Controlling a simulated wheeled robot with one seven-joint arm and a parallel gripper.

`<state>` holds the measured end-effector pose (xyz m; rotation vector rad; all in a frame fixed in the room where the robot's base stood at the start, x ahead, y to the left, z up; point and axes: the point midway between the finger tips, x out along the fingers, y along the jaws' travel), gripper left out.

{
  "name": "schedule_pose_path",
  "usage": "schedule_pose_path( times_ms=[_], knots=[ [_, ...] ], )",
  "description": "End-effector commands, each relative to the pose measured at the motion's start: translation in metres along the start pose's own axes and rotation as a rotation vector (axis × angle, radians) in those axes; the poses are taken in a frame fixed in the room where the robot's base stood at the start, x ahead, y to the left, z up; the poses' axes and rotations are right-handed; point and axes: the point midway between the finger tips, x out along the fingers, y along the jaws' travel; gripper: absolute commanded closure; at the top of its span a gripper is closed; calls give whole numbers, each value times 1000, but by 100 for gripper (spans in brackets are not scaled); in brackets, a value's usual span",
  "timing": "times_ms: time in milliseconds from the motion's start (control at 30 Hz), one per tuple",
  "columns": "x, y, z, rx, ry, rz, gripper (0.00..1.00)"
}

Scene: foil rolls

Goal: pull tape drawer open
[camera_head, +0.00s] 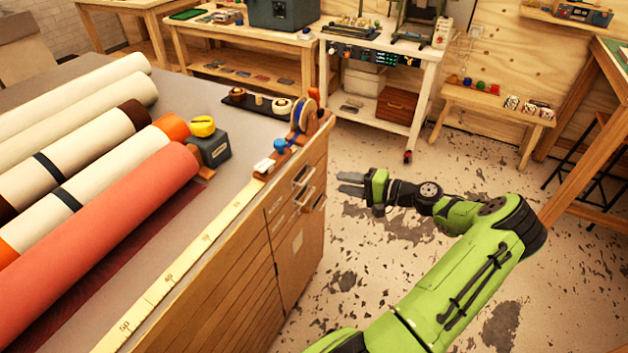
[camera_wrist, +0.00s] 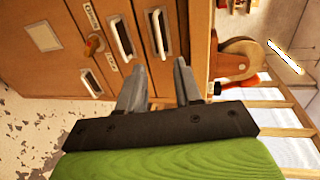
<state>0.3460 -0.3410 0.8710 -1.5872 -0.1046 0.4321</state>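The wooden cabinet (camera_head: 299,240) under the workbench has drawers with pale metal handles on its right face. In the wrist view a drawer handle (camera_wrist: 160,32) lies ahead, between the lines of my fingers. A second handle (camera_wrist: 120,36) and a third handle (camera_wrist: 91,84) are to its left. Small labels (camera_wrist: 112,61) are too blurred to read surely, so I cannot tell which drawer is the tape drawer. The drawers look closed. My gripper (camera_head: 342,183) is open and empty, to the right of the handles and apart from them. It also shows in the wrist view (camera_wrist: 156,74).
Large rolls (camera_head: 110,240) lie on the bench top (camera_head: 235,142). A tape dispenser (camera_head: 211,143) and a ruler strip (camera_head: 170,277) are near its edge. A white cart (camera_head: 424,100) stands behind. The floor (camera_head: 390,265) right of the cabinet is free around my arm.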

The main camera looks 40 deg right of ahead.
Motion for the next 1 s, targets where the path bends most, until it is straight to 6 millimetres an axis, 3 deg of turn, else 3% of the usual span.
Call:
schedule_pose_path(
  times_ms=[200, 400, 767, 1000],
  knots=[
    [58, 3, 2, 0, -6, 0, 66],
    [94, 2, 1, -1, -3, 1, 66],
    [104, 1, 0, 0, -1, 2, 66],
    [103, 1, 0, 0, -1, 3, 100]
  ],
)
